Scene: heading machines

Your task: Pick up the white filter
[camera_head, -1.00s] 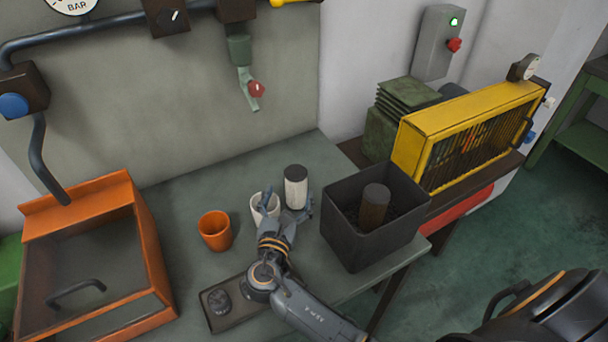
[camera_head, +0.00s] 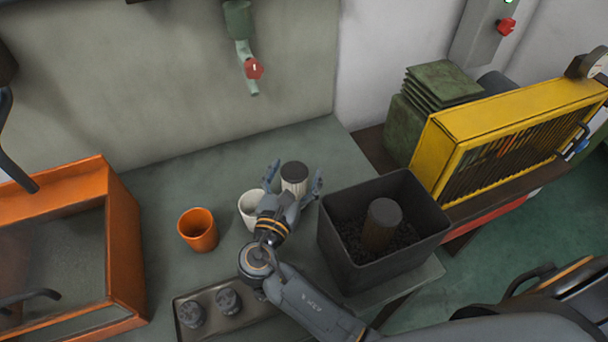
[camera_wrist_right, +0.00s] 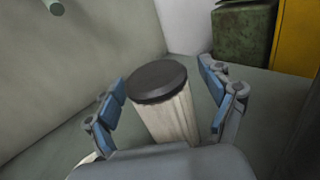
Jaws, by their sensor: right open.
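The white filter (camera_head: 294,178) is an upright, ribbed white cylinder with a dark cap, standing on the grey-green bench (camera_head: 190,167). My right gripper (camera_head: 294,178) is open, with its fingers on either side of the filter in the head view. In the right wrist view the filter (camera_wrist_right: 168,105) stands between the two blue-padded fingers of the right gripper (camera_wrist_right: 168,110), with gaps showing on both sides. The filter's lower part is hidden by the gripper. My left gripper is not in view.
A white cup (camera_head: 249,211) stands close left of the gripper, and an orange cup (camera_head: 198,232) farther left. A dark bin (camera_head: 345,245) holding a brown cylinder (camera_head: 381,224) stands right. A tray (camera_head: 246,329) with dark lumps lies in front. An orange box (camera_head: 124,240) is at left.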

